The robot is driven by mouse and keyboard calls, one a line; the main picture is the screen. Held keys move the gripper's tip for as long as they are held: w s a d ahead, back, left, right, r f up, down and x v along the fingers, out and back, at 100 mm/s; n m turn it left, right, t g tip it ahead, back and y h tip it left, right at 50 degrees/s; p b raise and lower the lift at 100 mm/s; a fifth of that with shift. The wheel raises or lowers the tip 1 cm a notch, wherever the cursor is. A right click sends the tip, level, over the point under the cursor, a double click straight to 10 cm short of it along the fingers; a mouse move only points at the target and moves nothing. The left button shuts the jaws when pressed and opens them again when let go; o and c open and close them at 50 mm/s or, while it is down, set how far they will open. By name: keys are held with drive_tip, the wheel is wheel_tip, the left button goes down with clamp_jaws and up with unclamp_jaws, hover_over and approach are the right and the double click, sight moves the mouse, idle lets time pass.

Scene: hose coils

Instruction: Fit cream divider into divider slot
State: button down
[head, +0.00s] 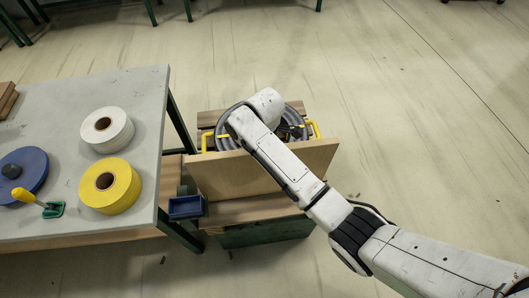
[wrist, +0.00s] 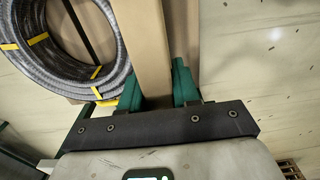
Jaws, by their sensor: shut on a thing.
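The cream divider (head: 240,178) is a broad flat panel standing on edge in front of a grey hose coil in the head view. In the wrist view the cream divider (wrist: 149,40) runs away from me as a long strip between the green fingers of my gripper (wrist: 157,88). My gripper is shut on it. In the head view my white arm crosses in front of the panel and hides part of it and the gripper's fingers. The divider slot does not show clearly, and I cannot tell whether the panel's lower edge touches it.
The grey hose coil (wrist: 112,78) with yellow ties lies beside the divider on wooden slats. A grey table (head: 70,117) at left holds white (head: 107,129) and yellow (head: 110,186) rolls. Floor at right is clear.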

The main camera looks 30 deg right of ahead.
drive_tip(key=shift+f, duration=0.15)
drive_tip(key=c, duration=0.8)
unclamp_jaws()
wheel_tip(320, 180, up, 11)
drive_tip(key=shift+r+p, duration=0.15)
drive_tip(key=shift+p, duration=0.55)
drive_tip(key=shift+r+p, duration=0.55)
